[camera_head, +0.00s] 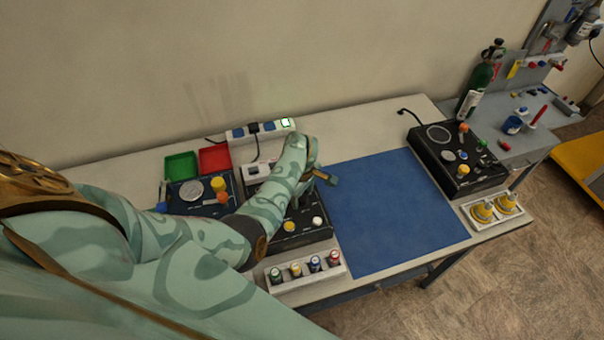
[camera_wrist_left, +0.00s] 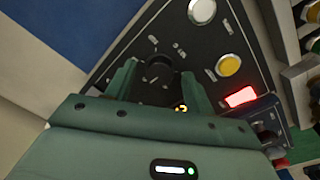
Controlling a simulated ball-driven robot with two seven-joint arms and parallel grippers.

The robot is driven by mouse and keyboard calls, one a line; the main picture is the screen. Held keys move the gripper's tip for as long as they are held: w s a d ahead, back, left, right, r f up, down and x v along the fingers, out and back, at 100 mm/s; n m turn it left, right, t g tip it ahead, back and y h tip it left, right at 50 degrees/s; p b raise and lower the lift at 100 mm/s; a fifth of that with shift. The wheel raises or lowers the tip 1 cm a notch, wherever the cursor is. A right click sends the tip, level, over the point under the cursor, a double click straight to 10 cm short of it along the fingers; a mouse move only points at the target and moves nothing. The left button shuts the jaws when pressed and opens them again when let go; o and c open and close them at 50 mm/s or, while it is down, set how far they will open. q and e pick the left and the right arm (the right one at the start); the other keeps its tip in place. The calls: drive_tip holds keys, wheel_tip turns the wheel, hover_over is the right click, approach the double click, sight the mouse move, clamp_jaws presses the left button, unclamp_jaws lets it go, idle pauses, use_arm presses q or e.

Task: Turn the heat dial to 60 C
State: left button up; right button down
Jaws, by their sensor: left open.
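The black control panel (camera_head: 305,236) lies on the bench, partly covered by my left arm in the head view. In the left wrist view, the panel (camera_wrist_left: 180,38) carries a dark round dial (camera_wrist_left: 158,67) with small pale markings near it. I cannot read the dial's setting. My left gripper (camera_head: 326,180) is above the panel. In the left wrist view its open fingers (camera_wrist_left: 160,76) stand on either side of the dial, and I cannot tell whether they touch it. The head view does not show the dial clearly. My right gripper is not in view.
The panel also has a yellow button (camera_wrist_left: 228,65), a white button (camera_wrist_left: 202,12) and a lit red part (camera_wrist_left: 241,96). A rack of small bottles (camera_head: 306,273) stands in front. The blue mat (camera_head: 390,210) to the right is clear. A power strip (camera_head: 264,131) lies behind.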

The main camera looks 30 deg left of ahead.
sight(301, 199)
use_arm(q)
wheel_tip(301, 199, up, 15)
drive_tip(key=p, duration=0.4)
drive_tip(key=shift+s+r, duration=0.2)
drive_tip(key=shift+s, duration=0.2)
